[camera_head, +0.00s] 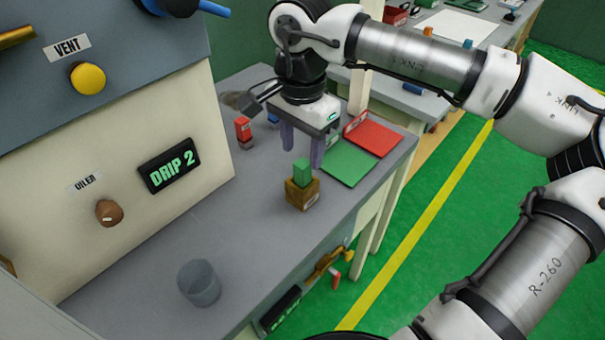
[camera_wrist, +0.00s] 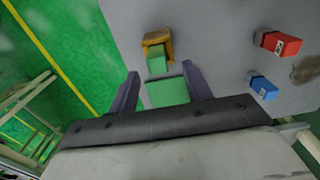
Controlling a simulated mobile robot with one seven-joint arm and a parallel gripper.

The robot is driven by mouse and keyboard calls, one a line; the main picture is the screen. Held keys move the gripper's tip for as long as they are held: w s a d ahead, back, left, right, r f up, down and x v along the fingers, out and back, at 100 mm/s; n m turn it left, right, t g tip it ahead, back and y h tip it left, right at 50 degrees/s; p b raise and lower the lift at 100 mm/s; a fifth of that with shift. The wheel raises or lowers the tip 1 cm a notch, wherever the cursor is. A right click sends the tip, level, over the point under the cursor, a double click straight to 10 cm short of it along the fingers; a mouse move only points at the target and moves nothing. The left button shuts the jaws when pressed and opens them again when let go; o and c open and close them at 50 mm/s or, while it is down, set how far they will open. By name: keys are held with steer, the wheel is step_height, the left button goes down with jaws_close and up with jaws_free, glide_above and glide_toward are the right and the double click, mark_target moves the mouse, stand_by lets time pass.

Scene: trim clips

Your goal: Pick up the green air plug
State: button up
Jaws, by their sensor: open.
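The green air plug (camera_head: 302,172) stands upright in a small brown-gold block (camera_head: 302,194) on the grey bench. In the wrist view the green plug (camera_wrist: 157,59) and its block (camera_wrist: 157,40) lie just beyond the fingertips, roughly in line with the gap. My gripper (camera_head: 302,157) points down with its two purple fingers apart and nothing between them. In the head view it hangs above and behind the plug; I see no contact. It also shows in the wrist view (camera_wrist: 160,72).
A red block (camera_head: 243,131) and a blue block (camera_head: 272,117) stand behind left. A green mat (camera_head: 348,164) and red mat (camera_head: 374,136) lie at right, near the bench edge. A grey cup (camera_head: 199,283) stands in front. A cream panel (camera_head: 110,170) bounds the left. Mid-bench is clear.

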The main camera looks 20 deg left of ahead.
mark_target(303, 163)
step_height(303, 163, down, 5)
steer(key=shift+s+d+r+p, duration=0.1)
steer(key=shift+p, duration=0.55)
jaws_close()
steer(key=shift+r, duration=0.1)
